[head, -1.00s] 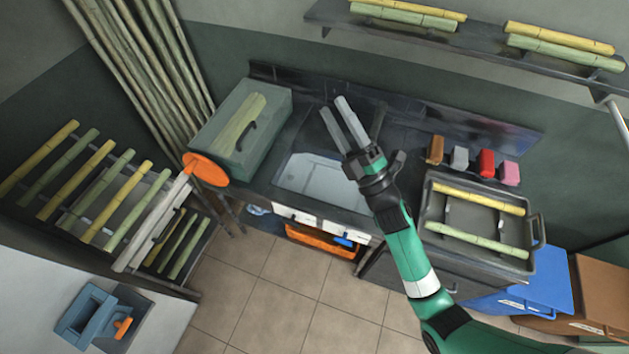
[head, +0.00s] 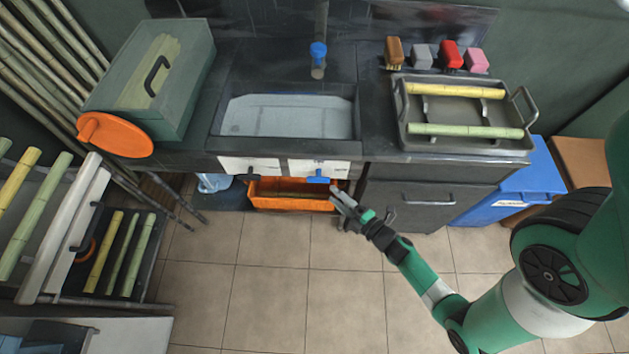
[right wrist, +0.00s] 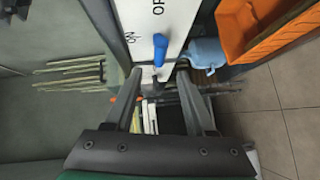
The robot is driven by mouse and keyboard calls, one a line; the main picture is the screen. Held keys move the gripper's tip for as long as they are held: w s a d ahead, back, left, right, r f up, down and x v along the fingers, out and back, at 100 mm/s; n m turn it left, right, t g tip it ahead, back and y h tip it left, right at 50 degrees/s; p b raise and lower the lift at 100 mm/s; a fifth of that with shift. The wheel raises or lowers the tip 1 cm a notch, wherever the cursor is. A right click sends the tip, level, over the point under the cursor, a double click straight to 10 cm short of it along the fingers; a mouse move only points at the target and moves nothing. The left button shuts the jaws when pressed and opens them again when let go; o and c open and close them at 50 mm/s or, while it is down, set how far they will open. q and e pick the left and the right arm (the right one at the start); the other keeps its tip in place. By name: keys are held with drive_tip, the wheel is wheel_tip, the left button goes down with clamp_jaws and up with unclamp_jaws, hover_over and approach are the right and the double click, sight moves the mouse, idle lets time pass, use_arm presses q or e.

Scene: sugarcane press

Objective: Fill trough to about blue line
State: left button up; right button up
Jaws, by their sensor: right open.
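The trough (head: 290,118) is a pale rectangular basin set in the dark counter. I cannot make out a blue line or a water level in it. A blue-topped tap (head: 318,55) stands behind it. On the white front panel (head: 318,167) below sits a blue lever (head: 318,178). The lever also shows in the right wrist view (right wrist: 160,48), beside ON and OFF lettering. My right gripper (head: 338,197) is open and empty, just below and right of the lever in the head view. In the right wrist view its fingers (right wrist: 158,82) point toward the lever, with nothing held.
An orange crate (head: 290,196) sits under the counter, close to the gripper. A grey drawer (head: 425,202) and blue bin (head: 515,190) stand to the right. A metal tray (head: 460,114) holds cane pieces. A grey-green lidded box (head: 180,110) is at left. Tiled floor in front is clear.

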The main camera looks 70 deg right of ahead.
sight(315, 179)
drive_tip(key=b+x, duration=0.2)
drive_tip(key=x, duration=0.7)
drive_tip(key=shift+a, duration=0.1)
drive_tip(key=shift+w+d+b, duration=0.25)
drive_tip(key=shift+w+b, duration=0.05)
drive_tip(key=shift+w, duration=0.1)
clamp_jaws()
